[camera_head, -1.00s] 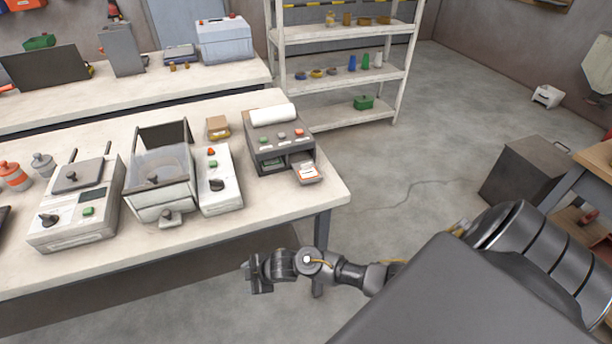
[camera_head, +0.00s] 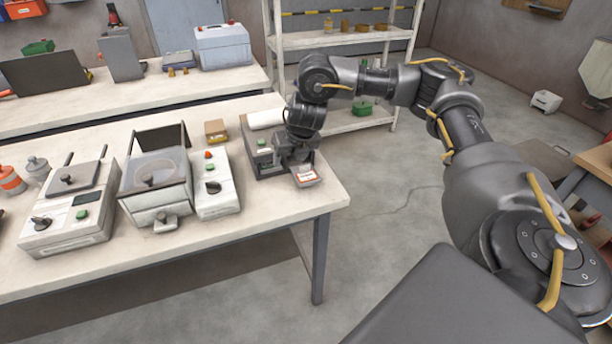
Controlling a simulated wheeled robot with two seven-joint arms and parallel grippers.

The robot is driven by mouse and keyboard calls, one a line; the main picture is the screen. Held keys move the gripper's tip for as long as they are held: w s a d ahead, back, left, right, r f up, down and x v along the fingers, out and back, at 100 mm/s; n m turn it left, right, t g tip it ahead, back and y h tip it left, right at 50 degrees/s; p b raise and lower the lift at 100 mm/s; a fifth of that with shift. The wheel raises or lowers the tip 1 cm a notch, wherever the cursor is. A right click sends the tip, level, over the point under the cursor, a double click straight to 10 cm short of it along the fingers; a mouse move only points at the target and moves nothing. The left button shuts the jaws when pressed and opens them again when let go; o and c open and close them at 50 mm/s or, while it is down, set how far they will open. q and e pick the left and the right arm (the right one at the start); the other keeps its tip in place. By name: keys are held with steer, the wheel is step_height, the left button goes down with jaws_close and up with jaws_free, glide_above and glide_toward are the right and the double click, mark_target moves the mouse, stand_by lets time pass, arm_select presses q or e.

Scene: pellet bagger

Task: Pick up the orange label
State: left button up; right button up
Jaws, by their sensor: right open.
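The orange label (camera_head: 306,175) lies at the front outlet of the grey label printer (camera_head: 252,145), near the right end of the white table. Its orange and white face shows just below my right gripper. My right gripper (camera_head: 297,160) points down over the printer's front, with its fingers open just above and behind the label. I cannot tell whether the fingers touch it. The gripper and wrist hide much of the printer's top and front. My left gripper is not in view.
A white control box (camera_head: 213,186) and a clear-lidded device (camera_head: 157,178) stand left of the printer. A small brown box (camera_head: 216,131) sits behind them. A white shelf rack (camera_head: 330,45) stands behind. The table's right edge is close by.

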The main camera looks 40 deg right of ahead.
steer(key=s+d+r+h, duration=0.1)
steer(key=d+r, duration=0.2)
steer(key=d, duration=0.2)
steer(key=b, duration=0.2)
glide_above(305, 173)
steer(key=s+a, duration=0.1)
steer(key=shift+g, duration=0.4)
step_height(305, 173, down, 6)
steer(key=shift+s+r, duration=0.15)
steer(key=shift+r, duration=0.05)
steer(key=shift+s+d+p+x, duration=0.1)
steer(key=shift+s+p+x, duration=0.1)
steer(key=shift+x, duration=0.95)
steer(key=shift+s+d+p+x, duration=0.1)
steer(key=shift+d+p+x, duration=0.1)
steer(key=shift+x, duration=0.9)
steer(key=shift+w+f, duration=0.15)
steer(key=shift+f, duration=0.15)
steer(key=shift+a, duration=0.1)
steer(key=shift+c, duration=0.2)
steer(key=c, duration=1.2)
steer(key=shift+o, duration=0.2)
